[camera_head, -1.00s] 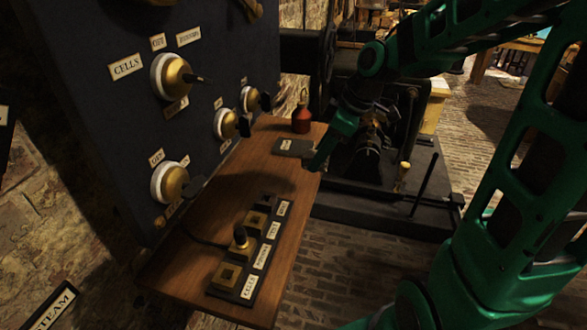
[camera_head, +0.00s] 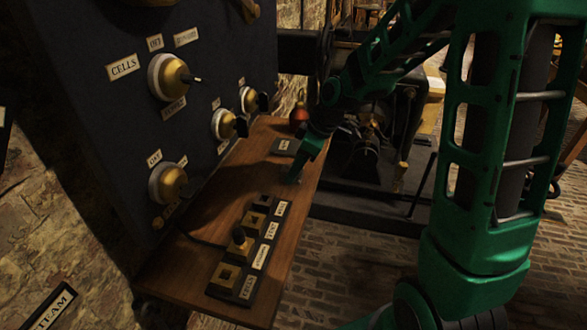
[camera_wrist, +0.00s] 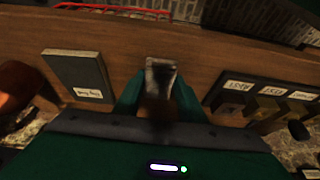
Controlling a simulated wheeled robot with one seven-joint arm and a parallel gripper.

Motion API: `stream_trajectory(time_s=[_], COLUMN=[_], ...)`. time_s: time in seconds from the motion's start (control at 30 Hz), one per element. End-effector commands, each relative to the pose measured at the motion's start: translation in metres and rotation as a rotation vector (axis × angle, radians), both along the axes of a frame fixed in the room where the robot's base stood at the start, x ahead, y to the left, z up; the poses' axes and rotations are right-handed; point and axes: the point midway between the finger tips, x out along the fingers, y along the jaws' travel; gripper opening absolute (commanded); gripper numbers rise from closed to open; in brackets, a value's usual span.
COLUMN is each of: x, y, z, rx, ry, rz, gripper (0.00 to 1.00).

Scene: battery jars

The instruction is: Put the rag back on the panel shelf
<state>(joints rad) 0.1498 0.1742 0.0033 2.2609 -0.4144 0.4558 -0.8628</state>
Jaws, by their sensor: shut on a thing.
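My gripper (camera_head: 296,176) is low over the wooden panel shelf (camera_head: 215,215), near its outer edge, between the dark labelled plate and the socket block. In the wrist view, my gripper (camera_wrist: 158,100) is shut on a small grey, crumpled-looking piece, the rag (camera_wrist: 160,76). The rag is right over the shelf boards; I cannot tell whether it touches them. In the head view my fingers mostly hide it. The dark plate with a pale label (camera_head: 284,147) lies flat on the shelf, and it shows left of my gripper in the wrist view (camera_wrist: 76,72).
A red can (camera_head: 299,114) stands at the far end, partly behind my arm. The dark panel (camera_head: 105,110) with brass knobs rises at left. Machinery (camera_head: 365,150) stands beyond.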

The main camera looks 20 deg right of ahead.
Motion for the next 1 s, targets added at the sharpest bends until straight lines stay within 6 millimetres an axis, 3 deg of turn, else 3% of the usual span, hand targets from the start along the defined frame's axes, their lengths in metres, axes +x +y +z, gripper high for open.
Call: stream_trajectory(time_s=[0.27,0.3,0.37,0.73,1.0], x=[0.0,0.0,0.0,0.0,-0.009], y=[0.0,0.0,0.0,-0.002,-0.017], z=[-0.002,-0.001,-0.001,0.004,0.044], rx=[0.0,0.0,0.0,0.0,-0.001], ry=[0.0,0.0,0.0,-0.002,-0.006], rz=[-0.001,-0.001,-0.001,-0.003,-0.006], gripper=[0.16,0.46,0.55,0.55,0.55])
